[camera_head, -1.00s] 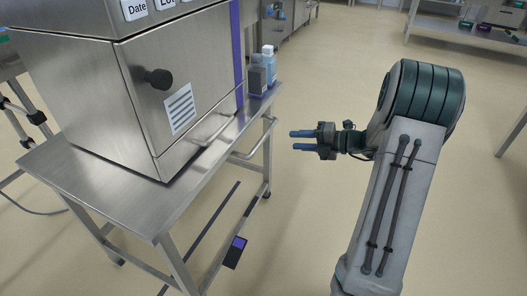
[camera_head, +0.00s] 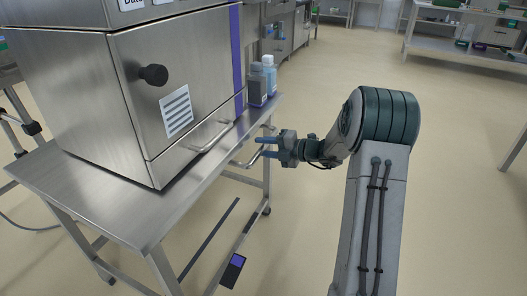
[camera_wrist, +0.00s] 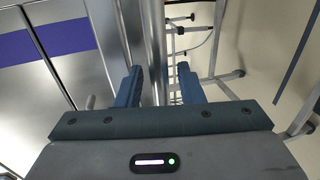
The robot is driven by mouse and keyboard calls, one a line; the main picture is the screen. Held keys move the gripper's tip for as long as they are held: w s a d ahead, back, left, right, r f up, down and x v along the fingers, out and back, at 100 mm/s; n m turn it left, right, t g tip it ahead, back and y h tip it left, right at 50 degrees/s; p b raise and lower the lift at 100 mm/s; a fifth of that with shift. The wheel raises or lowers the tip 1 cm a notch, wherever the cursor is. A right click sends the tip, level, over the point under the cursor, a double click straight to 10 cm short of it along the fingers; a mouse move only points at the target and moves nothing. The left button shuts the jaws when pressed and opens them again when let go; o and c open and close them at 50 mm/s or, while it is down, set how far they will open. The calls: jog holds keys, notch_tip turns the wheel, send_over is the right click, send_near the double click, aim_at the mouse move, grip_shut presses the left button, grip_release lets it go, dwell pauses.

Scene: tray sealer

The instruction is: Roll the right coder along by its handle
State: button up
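The coder (camera_head: 150,95) is a steel box-shaped machine with a black knob and a striped label. It stands on a steel wheeled cart (camera_head: 115,205) at the left of the head view. A bent tubular handle (camera_head: 244,162) sticks out from the cart's right side. My gripper (camera_head: 260,147) is level and points left, its blue fingertips at the handle. In the wrist view my gripper (camera_wrist: 160,76) has its fingers apart, with the handle's bar (camera_wrist: 154,45) appearing between them. I cannot tell whether the fingers touch it.
Two bottles (camera_head: 262,80) stand at the cart's far end. A smaller bar handle (camera_head: 212,138) is on the machine's lower front. The floor right of the cart is open. A shelf table (camera_head: 460,50) stands far right.

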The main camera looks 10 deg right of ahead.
jog(key=shift+w+a, duration=0.15)
jog(key=shift+a, duration=0.05)
grip_shut()
jog(key=shift+a, duration=0.1)
